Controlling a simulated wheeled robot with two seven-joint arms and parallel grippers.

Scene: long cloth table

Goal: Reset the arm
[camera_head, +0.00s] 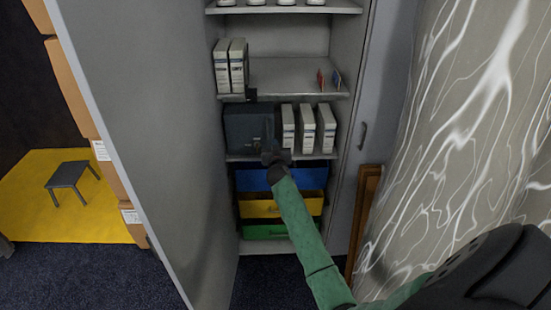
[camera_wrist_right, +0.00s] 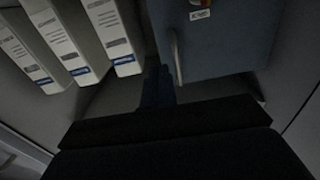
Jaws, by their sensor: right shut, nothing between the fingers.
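My right arm (camera_head: 308,240), with green links, reaches from the lower right into an open grey cabinet (camera_head: 362,95). My right gripper (camera_head: 268,148) is at the middle shelf, in front of a dark blue-grey box (camera_head: 245,130). In the right wrist view the gripper's fingers (camera_wrist_right: 158,88) are dark, together and empty. They are close beside the box (camera_wrist_right: 228,40) and its handle; I cannot tell whether they touch. My left gripper is not in view.
White binders (camera_head: 308,130) stand right of the box. More binders (camera_head: 231,65) and small red and blue items (camera_head: 328,79) are on the shelf above. Blue, yellow (camera_head: 258,209) and green drawers are below. The open cabinet door (camera_head: 150,130) is on the left, a marbled column (camera_head: 460,130) on the right.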

